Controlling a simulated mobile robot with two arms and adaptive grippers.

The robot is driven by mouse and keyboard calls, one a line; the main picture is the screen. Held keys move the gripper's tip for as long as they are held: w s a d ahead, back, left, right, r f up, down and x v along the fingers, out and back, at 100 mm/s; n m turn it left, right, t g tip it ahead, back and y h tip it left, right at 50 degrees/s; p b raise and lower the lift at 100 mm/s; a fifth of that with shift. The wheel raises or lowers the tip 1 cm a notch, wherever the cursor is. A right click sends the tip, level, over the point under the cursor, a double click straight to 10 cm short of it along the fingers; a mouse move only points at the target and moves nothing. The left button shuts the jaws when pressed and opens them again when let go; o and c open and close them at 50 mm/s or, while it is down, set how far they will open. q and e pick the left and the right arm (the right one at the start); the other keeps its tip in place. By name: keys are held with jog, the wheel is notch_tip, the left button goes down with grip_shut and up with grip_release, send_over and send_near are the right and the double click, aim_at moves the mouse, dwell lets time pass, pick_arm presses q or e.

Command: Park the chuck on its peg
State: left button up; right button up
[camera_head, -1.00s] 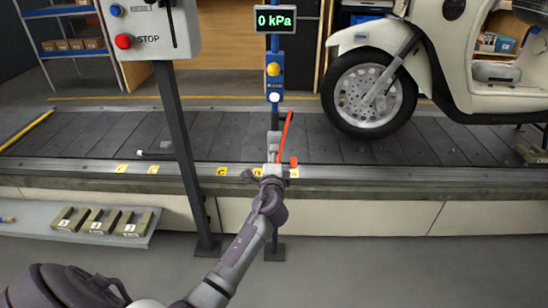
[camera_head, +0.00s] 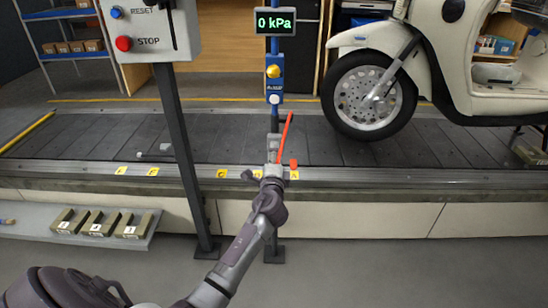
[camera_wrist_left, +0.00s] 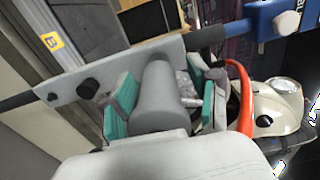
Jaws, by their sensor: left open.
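My left gripper (camera_head: 271,172) is at the blue post, in front of the conveyor edge. In the left wrist view its teal-padded fingers (camera_wrist_left: 162,100) are open, one on each side of a thick grey cylinder, which looks like the chuck's body (camera_wrist_left: 158,100). I cannot tell whether the pads touch it. A bright metal part (camera_wrist_left: 187,86) shows beside the cylinder. An orange hose (camera_head: 285,138) rises by the gripper and curves past the right finger in the wrist view (camera_wrist_left: 242,88). A grey plate (camera_wrist_left: 62,88) with dark, peg-like knobs (camera_wrist_left: 88,88) lies behind the fingers. My right gripper is out of view.
The blue post (camera_head: 274,88) carries a display (camera_head: 275,20) reading 0 kPa. A control box (camera_head: 150,30) on a dark post stands left of the arm. A cream scooter (camera_head: 440,60) stands on the slat conveyor (camera_head: 90,135). A low shelf (camera_head: 25,225) holds several labelled blocks.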

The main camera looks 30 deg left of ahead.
pick_arm(q)
jog(key=shift+s, duration=0.1)
jog(key=v, duration=1.2)
